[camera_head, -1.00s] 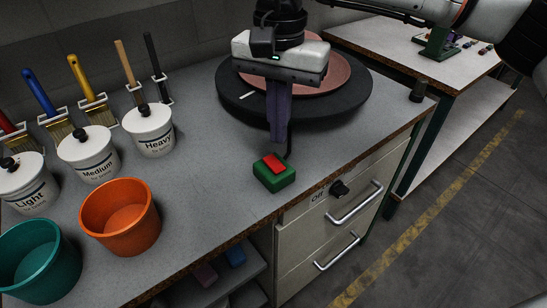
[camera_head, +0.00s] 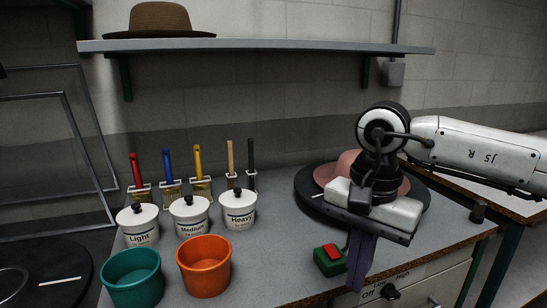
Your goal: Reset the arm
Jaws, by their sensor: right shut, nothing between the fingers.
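My right gripper (camera_head: 361,262) points down near the front right of the grey workbench (camera_head: 262,253). Its purple fingers are shut with nothing between them. They are just right of a green box with a red button (camera_head: 329,260) and overlap its edge in the picture; I cannot tell whether they touch. My right arm (camera_head: 465,150) comes in from the right. Behind the gripper, a pink hat form (camera_head: 340,165) sits on a black round plate (camera_head: 308,190), partly hidden by the gripper. My left gripper is not in view.
Three white pots, the Heavy one (camera_head: 239,211) rightmost, stand before several upright brushes (camera_head: 198,165). A teal bucket (camera_head: 133,280) and an orange bucket (camera_head: 204,268) stand in front. A brown hat (camera_head: 159,20) is on the wall shelf (camera_head: 270,45). A black knob (camera_head: 390,291) is on the bench front.

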